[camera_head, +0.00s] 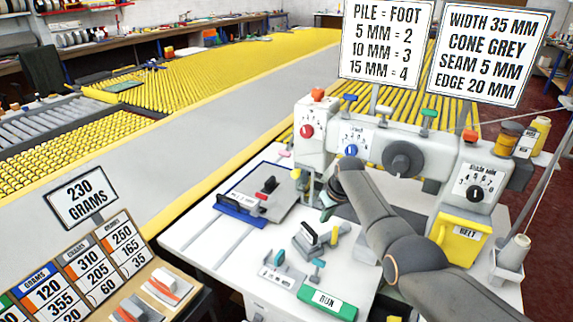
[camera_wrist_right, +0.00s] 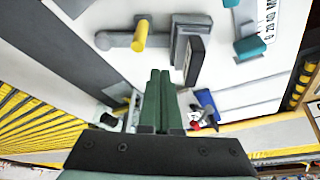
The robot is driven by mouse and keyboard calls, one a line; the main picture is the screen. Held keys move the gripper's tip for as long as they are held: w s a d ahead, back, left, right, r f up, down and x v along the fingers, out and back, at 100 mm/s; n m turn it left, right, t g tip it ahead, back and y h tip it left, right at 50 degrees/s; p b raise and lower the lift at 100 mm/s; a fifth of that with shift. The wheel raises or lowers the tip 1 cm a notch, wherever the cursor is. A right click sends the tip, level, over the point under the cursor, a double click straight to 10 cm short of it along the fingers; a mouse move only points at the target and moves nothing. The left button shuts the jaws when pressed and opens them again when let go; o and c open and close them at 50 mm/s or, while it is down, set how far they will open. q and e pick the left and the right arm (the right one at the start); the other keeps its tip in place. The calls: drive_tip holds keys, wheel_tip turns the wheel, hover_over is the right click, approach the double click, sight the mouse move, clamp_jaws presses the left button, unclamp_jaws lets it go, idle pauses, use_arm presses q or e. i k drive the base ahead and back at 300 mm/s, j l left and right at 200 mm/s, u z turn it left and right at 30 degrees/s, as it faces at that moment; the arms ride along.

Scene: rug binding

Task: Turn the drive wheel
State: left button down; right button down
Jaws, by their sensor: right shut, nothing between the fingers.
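The sewing machine (camera_head: 375,145) stands on a white table. A large dark round wheel (camera_head: 403,160) is on the front of its arm, and another dark wheel (camera_head: 520,174) is at its right end; I cannot tell which is the drive wheel. My right arm reaches in from the lower right, in front of the machine. My right gripper (camera_head: 327,207) is left of both wheels and apart from them. In the right wrist view its green fingers (camera_wrist_right: 158,102) are shut and empty, above the table near a yellow-handled lever (camera_wrist_right: 140,35). My left gripper is not in view.
A green DUN box (camera_head: 327,303), a small grey block (camera_head: 308,240) and a blue-edged plate (camera_head: 240,208) are on the table. A thread cone (camera_head: 513,253) stands right of my arm.

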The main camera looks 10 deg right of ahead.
sight(403, 159)
drive_tip(key=k, duration=1)
